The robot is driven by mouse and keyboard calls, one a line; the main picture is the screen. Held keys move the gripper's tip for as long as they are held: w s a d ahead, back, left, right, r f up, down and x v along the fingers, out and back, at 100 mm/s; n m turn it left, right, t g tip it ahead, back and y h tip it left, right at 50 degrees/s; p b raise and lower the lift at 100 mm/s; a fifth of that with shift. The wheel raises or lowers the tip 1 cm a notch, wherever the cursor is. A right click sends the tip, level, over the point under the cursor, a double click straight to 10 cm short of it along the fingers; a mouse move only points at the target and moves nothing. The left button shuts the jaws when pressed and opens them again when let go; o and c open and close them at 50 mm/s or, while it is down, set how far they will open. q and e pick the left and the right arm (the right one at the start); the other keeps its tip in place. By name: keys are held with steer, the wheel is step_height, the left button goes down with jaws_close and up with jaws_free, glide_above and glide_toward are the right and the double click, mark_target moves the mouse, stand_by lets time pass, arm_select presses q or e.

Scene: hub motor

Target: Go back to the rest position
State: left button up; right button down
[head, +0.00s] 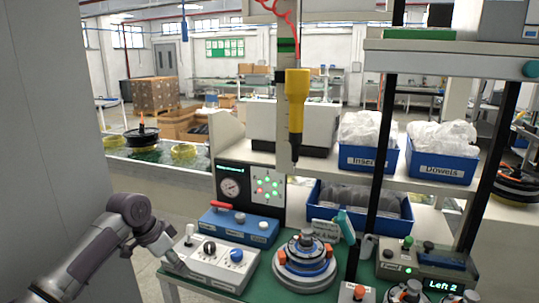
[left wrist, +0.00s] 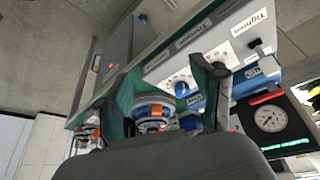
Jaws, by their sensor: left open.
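My left gripper (head: 172,258) is at the lower left in the head view, at the left side of the white control box (head: 222,264) on the bench. In the left wrist view its two fingers (left wrist: 160,85) stand wide apart with nothing held between them. The round hub motor unit (head: 305,262), with blue and orange parts, sits on the green bench top to the right of the box. It also shows beyond the fingers in the left wrist view (left wrist: 153,110). My right gripper is in neither view.
A blue box with a red handle (head: 238,227) and a gauge panel (head: 232,187) stand behind the white box. A yellow tool (head: 296,98) hangs above the bench. Blue bins (head: 367,160) sit on the shelf. A grey panel (head: 45,150) rises at the left.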

arm_select(q)
step_height(320, 180, down, 20)
steer(key=s+n, duration=0.1)
steer(key=n, duration=0.2)
steer(key=s+a+f+n+y, duration=0.1)
steer(key=s+f, duration=0.6)
steer(key=f, duration=0.3)
steer(key=s+a+f+n+y, duration=0.1)
steer(key=s+f+n, duration=0.1)
steer(key=s+f, duration=0.65)
steer(key=s+f+g+y, duration=0.1)
steer(key=s+f, duration=1.5)
steer(key=s, duration=0.4)
steer(key=s+d+f, duration=0.1)
steer(key=s+f, duration=0.1)
steer(key=s, duration=0.8)
steer(key=s+d+f+n+g, duration=0.1)
steer(key=s+f, duration=0.1)
steer(key=s, duration=0.9)
steer(key=shift+d+f, duration=0.2)
steer(key=shift+f, duration=0.2)
